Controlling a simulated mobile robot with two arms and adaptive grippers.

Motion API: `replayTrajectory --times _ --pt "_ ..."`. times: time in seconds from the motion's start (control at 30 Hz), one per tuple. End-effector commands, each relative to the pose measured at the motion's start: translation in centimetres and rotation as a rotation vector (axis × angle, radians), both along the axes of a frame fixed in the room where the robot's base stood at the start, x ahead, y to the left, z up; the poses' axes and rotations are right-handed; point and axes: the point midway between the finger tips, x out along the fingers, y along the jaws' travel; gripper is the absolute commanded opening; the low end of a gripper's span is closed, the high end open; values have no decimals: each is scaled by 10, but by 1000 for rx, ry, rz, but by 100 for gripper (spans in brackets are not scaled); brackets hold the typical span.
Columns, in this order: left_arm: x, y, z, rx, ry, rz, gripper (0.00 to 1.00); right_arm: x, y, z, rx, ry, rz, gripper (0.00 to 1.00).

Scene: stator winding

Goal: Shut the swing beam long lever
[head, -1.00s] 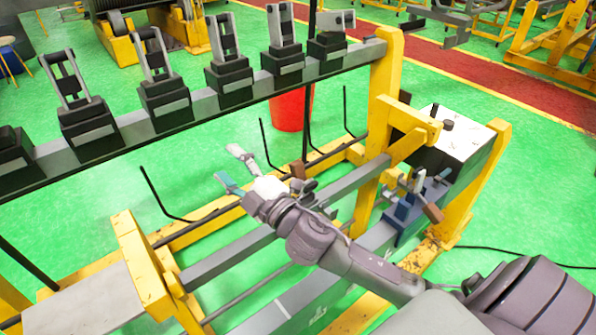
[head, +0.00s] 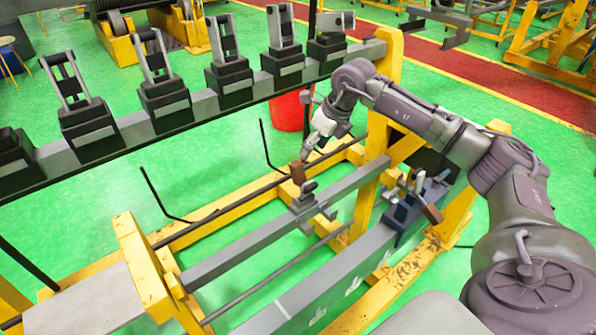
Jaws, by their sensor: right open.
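A lever with a brown handle (head: 298,173) stands nearly upright on a small dark clamp at the right part of the lower grey beam (head: 240,235). I cannot tell for sure whether this is the swing beam long lever. A second brown-handled lever (head: 432,211) tilts from the blue clamp (head: 404,208) on the right. My right gripper (head: 311,145) is open, small in view, and points down just above and right of the first handle. I cannot tell whether it touches the handle. My left gripper is not in view.
The upper grey beam (head: 210,104) with several black clamps runs across behind the lower one. A yellow post (head: 372,165) stands close to my right arm. A red bin (head: 289,110) is behind. Thin black hooked rods (head: 155,194) rise between the beams.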

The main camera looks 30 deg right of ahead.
Motion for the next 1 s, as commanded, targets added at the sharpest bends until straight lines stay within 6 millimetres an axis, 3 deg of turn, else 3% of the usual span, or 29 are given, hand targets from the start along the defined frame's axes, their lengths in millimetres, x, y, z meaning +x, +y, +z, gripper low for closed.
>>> replayTrajectory --times 0.5,0.7,1.0 --pt "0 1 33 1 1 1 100 36 18 -92 4 2 2 59" --pt "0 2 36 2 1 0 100 41 20 -107 4 0 3 59" --pt "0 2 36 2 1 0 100 42 20 -109 3 -1 3 59"
